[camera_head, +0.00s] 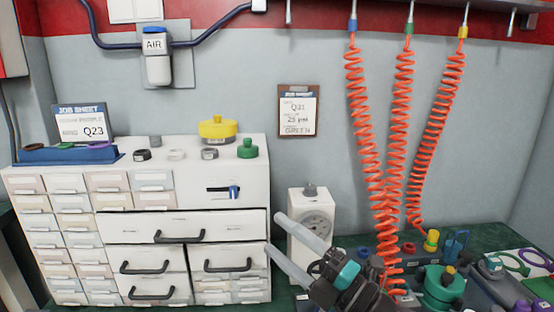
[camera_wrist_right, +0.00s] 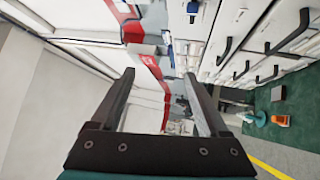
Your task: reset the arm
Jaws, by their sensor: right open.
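My right gripper (camera_head: 276,232) is in the lower middle of the head view, its two light grey fingers spread apart and pointing up and left. It is in front of the right side of the white drawer cabinet (camera_head: 180,226) and the gauge box. In the right wrist view the gripper (camera_wrist_right: 158,76) has its dark fingers apart with nothing held between them. My left gripper is in neither view.
A white gauge box (camera_head: 318,222) stands behind the gripper. Orange coiled hoses (camera_head: 403,130) hang at the right over a green bench crowded with fittings and a green round part (camera_head: 440,290). Yellow (camera_head: 217,130) and green (camera_head: 247,150) parts stand on the cabinet.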

